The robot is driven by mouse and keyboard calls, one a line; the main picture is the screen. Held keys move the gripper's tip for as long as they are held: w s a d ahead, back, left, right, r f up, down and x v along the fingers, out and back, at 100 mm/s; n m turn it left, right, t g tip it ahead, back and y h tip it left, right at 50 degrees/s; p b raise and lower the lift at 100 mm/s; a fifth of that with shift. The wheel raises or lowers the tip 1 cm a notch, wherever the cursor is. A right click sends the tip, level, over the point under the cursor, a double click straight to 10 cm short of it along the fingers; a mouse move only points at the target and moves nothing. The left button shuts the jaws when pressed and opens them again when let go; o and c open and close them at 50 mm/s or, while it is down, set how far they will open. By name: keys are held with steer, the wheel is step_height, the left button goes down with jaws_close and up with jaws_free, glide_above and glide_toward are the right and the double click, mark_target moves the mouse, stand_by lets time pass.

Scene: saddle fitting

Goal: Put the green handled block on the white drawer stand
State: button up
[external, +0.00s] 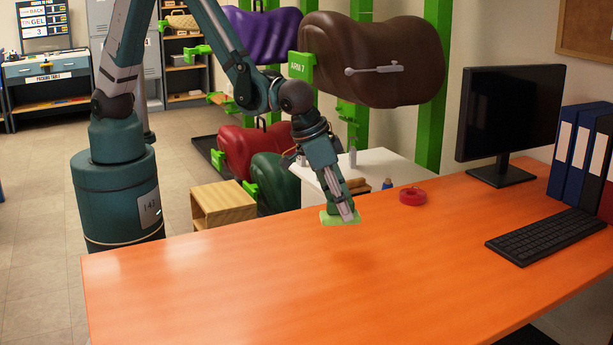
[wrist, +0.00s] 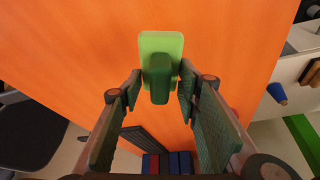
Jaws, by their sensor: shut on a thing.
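The green handled block (external: 327,217) is light green with a darker green handle. It hangs over the orange desk near its far edge, with a shadow below it on the desk. My gripper (external: 345,208) is shut on its handle from above. In the wrist view the block (wrist: 160,43) shows with its handle between my fingertips (wrist: 159,85). The white drawer stand (external: 385,160) is behind the desk, its lower part hidden by the desk. Part of it shows at the right of the wrist view (wrist: 283,72).
On the stand are a grey bottle (external: 352,157), a brown item (external: 357,183) and a blue-capped item (external: 387,184). A red tape roll (external: 412,196), monitor (external: 508,115), keyboard (external: 545,238) and binders (external: 578,150) are on the desk (external: 220,290). Its front left is clear.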

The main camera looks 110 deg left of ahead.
steer(key=w+a+m+h, duration=0.1)
steer(key=a+m, duration=0.4)
steer(key=a, duration=0.6)
steer(key=shift+h, duration=0.5)
steer(key=shift+w+d, duration=0.1)
steer(key=shift+d, duration=0.05)
stand_by(0.8)
steer(key=s+d+r+m+h+b, duration=0.1)
steer(key=s+d+m, duration=0.1)
steer(key=d, duration=1.1)
steer(key=s+d+r+m, duration=0.2)
steer(key=s+d, duration=0.1)
steer(key=d, duration=1.1)
steer(key=shift+s+d+r+m+h+b, duration=0.25)
steer(key=shift+s+m+h+b, duration=0.05)
steer(key=shift+s+h+b, duration=0.1)
steer(key=shift+f, duration=0.15)
steer(key=b, duration=0.1)
glide_toward(311, 279)
steer(key=shift+w+d+f, duration=0.3)
steer(key=shift+w+d, duration=0.15)
steer(key=shift+w, duration=0.4)
steer(key=shift+f+b, duration=0.7)
steer(key=shift+f, duration=1.2)
